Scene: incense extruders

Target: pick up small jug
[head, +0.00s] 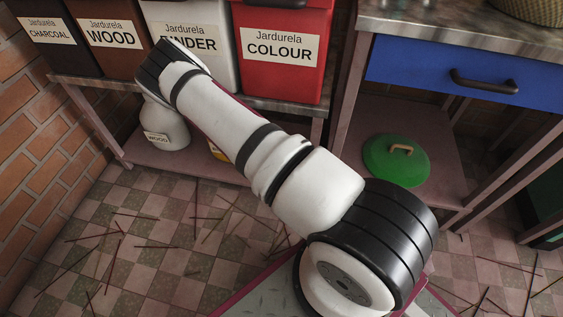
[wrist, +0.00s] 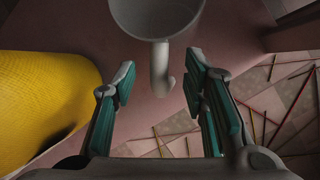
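In the wrist view, a pale grey jug (wrist: 155,16) sits at the top edge, cut off by the frame, with its handle (wrist: 161,70) pointing toward me. My gripper (wrist: 158,78) is open, with one teal-padded finger on each side of the handle. I see gaps between the pads and the handle, and nothing is held. In the head view my arm hides the gripper. A white vessel (head: 165,128) with a label stands there on the lower shelf; I cannot tell if it is the same jug.
A yellow rounded object (wrist: 48,100) is close left of my gripper. The lower shelf (head: 150,162) lies under a counter with labelled bins, such as the red one (head: 283,65). A green lid (head: 397,165) lies on the right shelf. Thin sticks litter the tiled floor (head: 165,215).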

